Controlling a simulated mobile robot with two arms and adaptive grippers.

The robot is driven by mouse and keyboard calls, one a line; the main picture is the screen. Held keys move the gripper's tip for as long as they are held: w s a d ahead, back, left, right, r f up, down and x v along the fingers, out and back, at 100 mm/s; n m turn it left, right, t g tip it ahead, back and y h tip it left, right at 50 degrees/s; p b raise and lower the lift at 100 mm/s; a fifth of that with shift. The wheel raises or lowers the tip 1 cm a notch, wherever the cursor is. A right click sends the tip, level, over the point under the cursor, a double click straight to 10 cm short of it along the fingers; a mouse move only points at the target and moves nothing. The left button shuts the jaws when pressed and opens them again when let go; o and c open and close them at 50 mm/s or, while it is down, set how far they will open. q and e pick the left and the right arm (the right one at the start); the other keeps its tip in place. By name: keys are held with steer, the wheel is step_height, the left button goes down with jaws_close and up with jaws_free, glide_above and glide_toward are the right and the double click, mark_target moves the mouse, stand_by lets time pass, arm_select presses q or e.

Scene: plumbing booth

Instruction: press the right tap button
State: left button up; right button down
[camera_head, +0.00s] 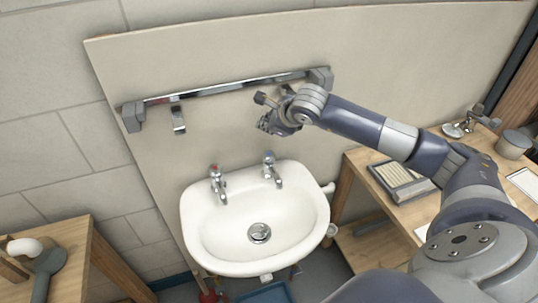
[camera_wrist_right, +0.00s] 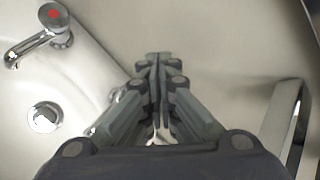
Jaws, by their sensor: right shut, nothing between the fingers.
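The right tap (camera_head: 270,168) is chrome with a bluish top button. It stands on the back rim of the white sink (camera_head: 190,228). The left tap (camera_head: 217,184) has a red-marked top, which also shows in the right wrist view (camera_wrist_right: 52,15). My right gripper (camera_head: 264,127) is above and behind the right tap, close to the wall board and apart from the tap. In the right wrist view its fingers (camera_wrist_right: 158,58) are shut together and empty. There the gripper hides most of the right tap. My left gripper is not in view.
A wooden bench (camera_head: 357,163) at the right holds a tray (camera_head: 402,184). Another wooden table (camera_head: 78,236) stands at the left. The sink bowl is empty.

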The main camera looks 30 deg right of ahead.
steer(key=b, duration=0.3)
glide_above(267, 155)
step_height(267, 155, down, 6)
steer(key=shift+f, duration=0.1)
steer(key=shift+f+b, duration=0.35)
steer(key=shift+b, duration=0.2)
stand_by(0.8)
steer(key=shift+f+b, duration=0.4)
steer(key=shift+b, duration=0.35)
steer(key=shift+a+f+b, duration=0.1)
steer(key=shift+f+b, duration=0.65)
steer(key=shift+b, duration=0.15)
stand_by(0.6)
stand_by(0.3)
steer(key=shift+r+p, duration=0.45)
steer(key=shift+r, duration=0.75)
steer(key=shift+r, duration=0.1)
